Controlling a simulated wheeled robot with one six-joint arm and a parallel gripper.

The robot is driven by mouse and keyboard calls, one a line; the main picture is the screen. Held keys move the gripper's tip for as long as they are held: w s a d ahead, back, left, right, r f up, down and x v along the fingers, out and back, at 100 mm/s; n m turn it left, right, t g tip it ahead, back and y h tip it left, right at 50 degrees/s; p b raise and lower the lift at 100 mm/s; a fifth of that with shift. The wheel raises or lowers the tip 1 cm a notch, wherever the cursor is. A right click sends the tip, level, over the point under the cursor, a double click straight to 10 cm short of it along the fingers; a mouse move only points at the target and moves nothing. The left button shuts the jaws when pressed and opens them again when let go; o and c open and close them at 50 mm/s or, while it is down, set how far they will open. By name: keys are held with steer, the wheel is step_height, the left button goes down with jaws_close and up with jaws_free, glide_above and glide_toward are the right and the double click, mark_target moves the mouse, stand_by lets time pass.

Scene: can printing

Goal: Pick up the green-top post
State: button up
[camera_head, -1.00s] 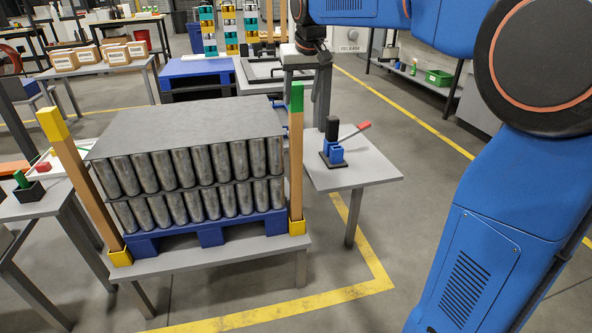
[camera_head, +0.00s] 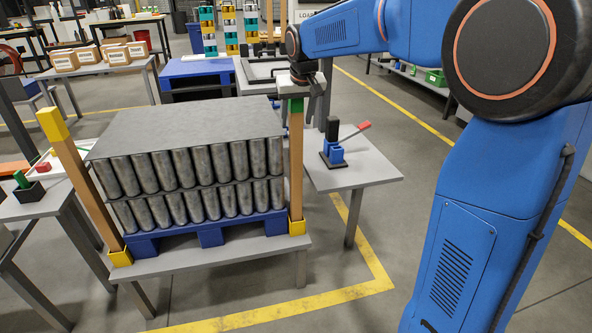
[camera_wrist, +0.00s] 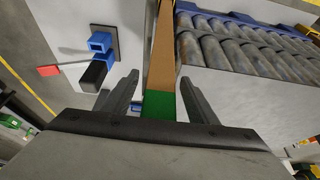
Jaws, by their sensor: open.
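The green-top post (camera_head: 296,160) is a tall wooden post standing upright in a yellow socket at the right front corner of the can table. In the wrist view, the green top (camera_wrist: 159,104) lies between the two open fingers of my gripper (camera_wrist: 163,92), with a gap on each side. The post's brown shaft runs away from the green end. The fingers do not appear to touch it.
The stacked cans (camera_head: 195,170) on a blue pallet (camera_head: 211,234) stand left of the post. A side table (camera_head: 375,172) with blue blocks (camera_head: 332,152) and a red-tipped lever (camera_head: 356,131) is at right.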

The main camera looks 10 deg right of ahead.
jaws_close()
